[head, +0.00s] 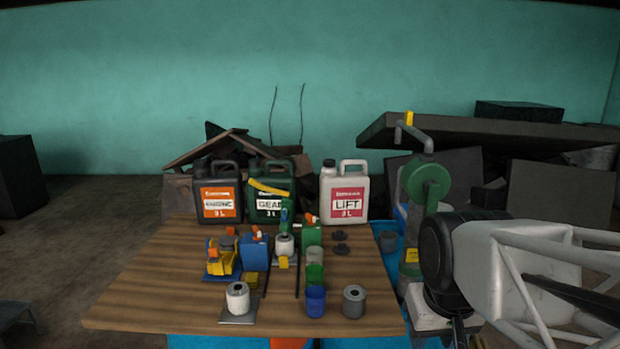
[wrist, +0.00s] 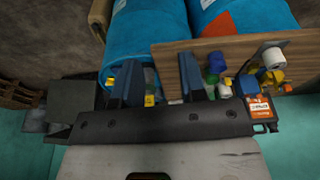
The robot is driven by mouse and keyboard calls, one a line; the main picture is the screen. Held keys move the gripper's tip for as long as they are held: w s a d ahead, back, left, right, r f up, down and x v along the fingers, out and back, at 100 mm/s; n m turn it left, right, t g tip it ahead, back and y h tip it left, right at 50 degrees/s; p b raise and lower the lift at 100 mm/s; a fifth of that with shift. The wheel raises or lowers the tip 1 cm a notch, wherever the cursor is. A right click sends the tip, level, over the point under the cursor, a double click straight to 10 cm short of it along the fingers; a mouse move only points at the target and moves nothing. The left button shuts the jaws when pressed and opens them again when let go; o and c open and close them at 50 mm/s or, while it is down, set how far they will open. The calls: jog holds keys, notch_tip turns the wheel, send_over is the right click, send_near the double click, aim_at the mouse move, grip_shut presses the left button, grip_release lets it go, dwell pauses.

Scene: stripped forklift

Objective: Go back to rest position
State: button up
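My gripper (wrist: 159,68) shows in the wrist view as two blue fingers standing well apart. Nothing is held between them; the gap shows a blue drum and small things beyond. In the head view my arm comes in at the right, beside the table's right edge, and I cannot clearly make out the fingers there. The wooden table (head: 150,290) stands in the middle of the head view. Its edge (wrist: 172,60) lies just beyond the right finger in the wrist view.
An orange-labelled dark jug (head: 218,200), a green jug (head: 270,205) and a white jug (head: 343,195) stand at the table's back. Cups, white rolls and small tools crowd its front. A green crank device (head: 427,184) stands right of the table. The table's left front is bare.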

jog(key=shift+m, duration=0.3)
jog(key=s+f, duration=0.1)
jog(key=s, duration=0.1)
jog(key=s+f, duration=0.1)
jog(key=s, duration=0.1)
jog(key=shift+d+f, duration=0.1)
jog(key=shift+d, duration=0.1)
